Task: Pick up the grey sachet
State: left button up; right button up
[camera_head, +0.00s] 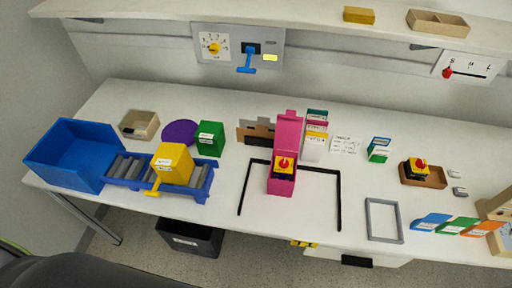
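Two small grey items lie on the white table at the right: one grey item (454,174) is farther back, and another grey item (459,191) is just in front of it. Either could be the grey sachet; they are too small to tell for sure. Both lie right of a brown tray (429,181) that holds a yellow and black block with a red knob (419,165). Neither of my grippers shows in the head view.
Blue, green and orange packets (471,226) lie in front of the grey items, with wooden boxes (495,209) at the right edge. A grey frame (370,221) lies left of the packets. A pink stand (289,133), a roller conveyor (128,169) and a blue bin (72,153) stand farther left.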

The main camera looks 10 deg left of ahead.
aim_at(459, 191)
jog(key=z, duration=1.45)
jog(key=i+l+u, duration=0.3)
jog(key=l+u, duration=0.25)
jog(key=i+l+u, duration=0.15)
jog(key=l+u, duration=0.15)
jog(key=l, duration=0.1)
